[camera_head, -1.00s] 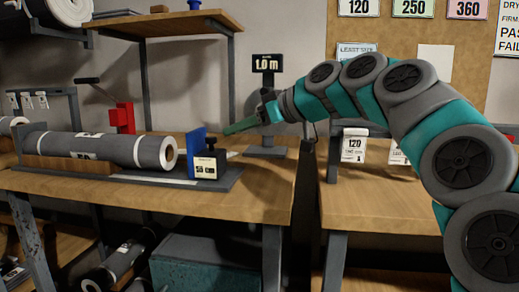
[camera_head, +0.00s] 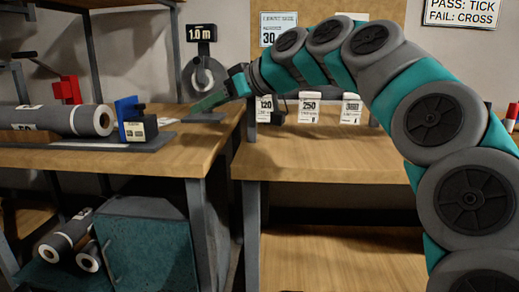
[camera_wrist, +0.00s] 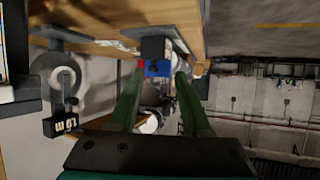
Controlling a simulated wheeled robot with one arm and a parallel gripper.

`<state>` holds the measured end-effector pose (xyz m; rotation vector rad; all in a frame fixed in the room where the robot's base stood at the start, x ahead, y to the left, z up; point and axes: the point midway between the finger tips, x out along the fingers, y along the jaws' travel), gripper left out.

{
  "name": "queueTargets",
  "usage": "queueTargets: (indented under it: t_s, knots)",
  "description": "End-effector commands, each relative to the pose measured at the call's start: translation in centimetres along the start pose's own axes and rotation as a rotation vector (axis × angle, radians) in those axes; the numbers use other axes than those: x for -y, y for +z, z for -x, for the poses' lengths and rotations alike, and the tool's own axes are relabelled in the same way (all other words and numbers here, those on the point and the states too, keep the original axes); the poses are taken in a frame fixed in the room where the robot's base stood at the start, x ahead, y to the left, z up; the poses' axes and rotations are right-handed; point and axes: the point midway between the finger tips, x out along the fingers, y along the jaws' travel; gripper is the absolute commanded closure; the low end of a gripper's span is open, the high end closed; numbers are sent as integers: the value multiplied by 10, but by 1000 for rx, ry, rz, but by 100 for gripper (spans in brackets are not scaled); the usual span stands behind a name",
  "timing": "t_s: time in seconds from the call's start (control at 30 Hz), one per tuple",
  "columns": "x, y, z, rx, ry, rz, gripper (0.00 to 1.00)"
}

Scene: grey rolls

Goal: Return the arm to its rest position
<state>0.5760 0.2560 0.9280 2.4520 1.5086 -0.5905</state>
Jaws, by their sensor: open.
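My arm arches in from the right in the head view, teal and grey. My gripper (camera_head: 208,101) is at its left end, pointing left and a little down above the left bench (camera_head: 160,165). In the wrist view, my gripper (camera_wrist: 158,100) shows two green fingers standing apart with nothing held between them. The blue stop block (camera_wrist: 158,69) and the bench top appear beyond the fingertips, and the picture is upside down there.
A grey roll (camera_head: 60,120) lies on the left bench beside the blue stop (camera_head: 127,112). A 1.0 m gauge stand (camera_head: 203,75) stands behind my gripper. Tagged cards hang over the right bench (camera_head: 330,160), whose top is clear. A teal bin (camera_head: 150,245) is underneath.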

Motion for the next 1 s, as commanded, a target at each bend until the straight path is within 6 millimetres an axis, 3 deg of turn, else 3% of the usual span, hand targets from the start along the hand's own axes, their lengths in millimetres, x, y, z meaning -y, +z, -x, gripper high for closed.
queueTargets:
  t_s: [0.27,0.47,0.57,0.77,1.0]
  knots:
    - [22,34,4,109,0,-62,52]
    - [44,79,13,235,19,-140,52]
    - [58,118,22,334,43,-206,52]
    - [90,217,53,565,138,-377,52]
    - [130,343,112,829,308,-630,52]
